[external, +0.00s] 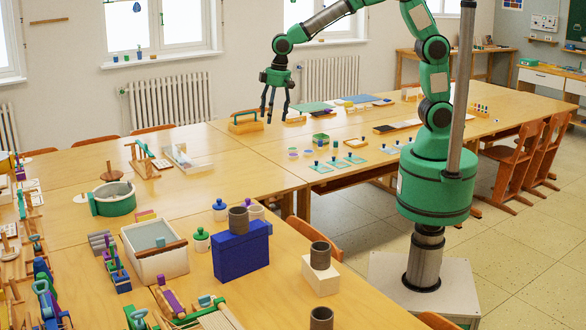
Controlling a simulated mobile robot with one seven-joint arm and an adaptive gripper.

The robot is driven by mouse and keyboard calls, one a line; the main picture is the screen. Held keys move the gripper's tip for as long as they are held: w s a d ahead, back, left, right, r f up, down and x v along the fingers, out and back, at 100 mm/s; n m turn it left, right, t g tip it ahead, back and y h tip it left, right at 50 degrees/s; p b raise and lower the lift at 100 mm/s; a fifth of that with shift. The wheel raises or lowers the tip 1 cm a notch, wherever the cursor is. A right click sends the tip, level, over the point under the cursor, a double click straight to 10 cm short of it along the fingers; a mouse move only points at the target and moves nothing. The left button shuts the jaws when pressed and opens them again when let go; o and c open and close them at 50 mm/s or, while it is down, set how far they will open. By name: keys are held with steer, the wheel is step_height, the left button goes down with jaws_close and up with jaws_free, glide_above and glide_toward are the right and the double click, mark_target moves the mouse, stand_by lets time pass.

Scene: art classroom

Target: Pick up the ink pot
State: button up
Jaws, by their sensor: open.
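My gripper (276,108) is open and empty, its fingers pointing down above the far part of the wooden tables. No thing is clearly recognisable as the ink pot at this size. Small lidded pots stand on the near table: one with a blue lid (219,211) and one with a green lid (202,239). Several small dark-knobbed pieces on pale green squares (338,161) lie on the table to the right of and below the gripper in the picture. My gripper is apart from all of these.
A blue box (240,258) bears a dark cylinder (238,219). A white basin (141,262) and a green round tub (115,203) stand to the left. A wooden carrier with a green handle (244,124) is near the gripper. Bare tabletop (245,165) lies mid-table.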

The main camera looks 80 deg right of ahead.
steer(key=w+a+f, duration=0.5)
steer(key=a+f, duration=0.1)
steer(key=f, duration=0.4)
steer(key=g, duration=0.2)
glide_above(248, 199)
step_height(248, 199, down, 11)
steer(key=shift+d, duration=0.2)
steer(key=shift+f+b, duration=0.85)
steer(key=shift+f, duration=3.5)
steer(key=shift+w+a+f+b, duration=0.1)
steer(key=shift+f+b, duration=0.55)
steer(key=shift+f, duration=1.95)
steer(key=c, duration=1.4)
